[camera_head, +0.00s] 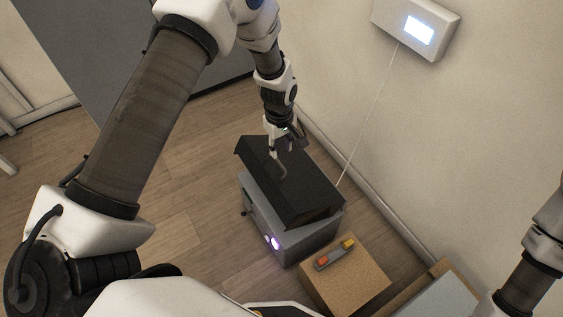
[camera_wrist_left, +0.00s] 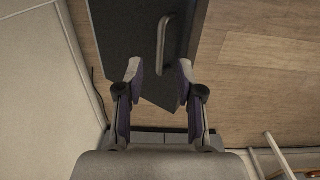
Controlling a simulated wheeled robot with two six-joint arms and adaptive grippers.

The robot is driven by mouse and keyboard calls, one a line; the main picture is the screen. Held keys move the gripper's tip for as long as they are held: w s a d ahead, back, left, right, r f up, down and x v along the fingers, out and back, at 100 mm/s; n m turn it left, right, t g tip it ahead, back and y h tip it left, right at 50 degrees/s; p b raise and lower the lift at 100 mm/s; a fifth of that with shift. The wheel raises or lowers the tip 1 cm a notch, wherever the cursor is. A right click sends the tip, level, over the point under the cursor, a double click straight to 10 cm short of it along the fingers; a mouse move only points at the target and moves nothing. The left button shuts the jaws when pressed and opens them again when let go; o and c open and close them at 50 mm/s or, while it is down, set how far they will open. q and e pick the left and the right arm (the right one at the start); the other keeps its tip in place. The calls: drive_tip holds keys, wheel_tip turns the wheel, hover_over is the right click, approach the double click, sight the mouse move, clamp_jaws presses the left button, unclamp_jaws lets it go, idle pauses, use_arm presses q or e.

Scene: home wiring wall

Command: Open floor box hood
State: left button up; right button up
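The floor box (camera_head: 262,222) is a grey case on the wood floor, with lit purple-white spots on its front. Its dark hood (camera_head: 310,188) lies over the top; I cannot tell whether it is fully seated. A curved metal handle (camera_head: 281,168) stands on the hood and also shows in the left wrist view (camera_wrist_left: 162,45). My left gripper (camera_head: 279,148) is above the hood, close to the handle. In the left wrist view my left gripper (camera_wrist_left: 158,69) is open and empty, with the handle just beyond its fingertips. My right gripper is out of view.
A cardboard-brown block (camera_head: 345,285) with a small device with orange and yellow parts (camera_head: 335,255) stands beside the box. A white panel (camera_head: 415,28) with a lit screen hangs on the wall, its cable running down behind the box. Floor left of the box is clear.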

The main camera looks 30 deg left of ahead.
sight(281, 165)
use_arm(q)
drive_tip(key=shift+s+d+r, duration=0.1)
drive_tip(key=shift+d+r, duration=0.15)
drive_tip(key=shift+s+f, duration=0.2)
drive_tip(key=shift+s, duration=0.05)
drive_tip(key=f, duration=0.4)
drive_tip(key=f+b, duration=0.1)
drive_tip(key=f, duration=0.2)
drive_tip(key=shift+w, duration=0.25)
clamp_jaws()
